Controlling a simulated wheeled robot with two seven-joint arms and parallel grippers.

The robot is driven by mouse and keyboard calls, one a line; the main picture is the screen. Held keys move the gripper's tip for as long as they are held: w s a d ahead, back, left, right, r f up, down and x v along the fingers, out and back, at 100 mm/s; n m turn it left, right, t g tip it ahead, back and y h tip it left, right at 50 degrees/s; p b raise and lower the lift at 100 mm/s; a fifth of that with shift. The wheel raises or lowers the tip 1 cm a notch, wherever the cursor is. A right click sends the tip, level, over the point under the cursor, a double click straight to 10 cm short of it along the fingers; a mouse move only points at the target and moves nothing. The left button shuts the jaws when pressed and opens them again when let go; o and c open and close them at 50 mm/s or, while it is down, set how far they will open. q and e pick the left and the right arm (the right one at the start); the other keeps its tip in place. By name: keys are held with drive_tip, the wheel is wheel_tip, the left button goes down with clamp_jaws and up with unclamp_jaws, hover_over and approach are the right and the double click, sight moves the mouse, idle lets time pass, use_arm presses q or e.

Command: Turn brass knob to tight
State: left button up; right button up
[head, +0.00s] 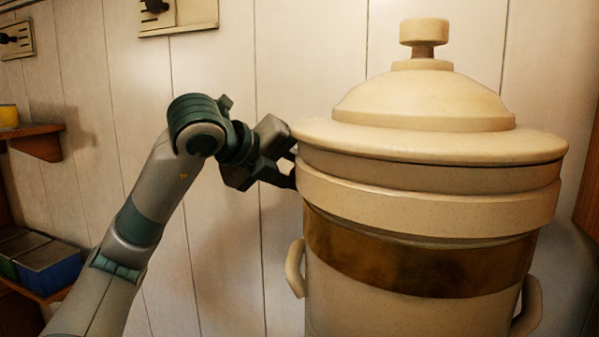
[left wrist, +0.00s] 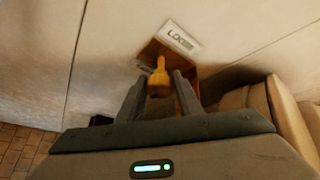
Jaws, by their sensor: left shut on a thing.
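The brass knob (left wrist: 160,78) shows in the left wrist view on a brown hexagonal mount against the pale wall. It stands between the two fingers of my left gripper (left wrist: 160,93), which is shut on it. A white label plate (left wrist: 180,37) with dark lettering sits just above the mount; a smaller marking beside the knob is too small to read. In the head view my left gripper (head: 287,172) reaches behind the left edge of the big cream lidded urn, which hides the knob and part of the fingertips. My right gripper is in neither view.
The cream urn (head: 420,205), with a brass-brown band and side handles, stands close on the right of my left gripper. A wooden shelf (head: 38,143) with a yellow cup (head: 8,116) and a lower shelf with bins (head: 48,262) are at left.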

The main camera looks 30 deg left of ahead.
use_arm(q)
drive_tip(key=shift+d+f, duration=0.1)
drive_tip(key=shift+f, duration=0.2)
drive_tip(key=o, duration=1)
drive_tip(key=shift+r, duration=0.1)
drive_tip(key=shift+s+r, duration=0.1)
drive_tip(key=shift+r, duration=0.05)
drive_tip(key=shift+b+v, duration=0.5)
drive_tip(key=shift+v, duration=0.3)
drive_tip(key=shift+b+v, duration=2.15)
drive_tip(key=shift+v, duration=5.65)
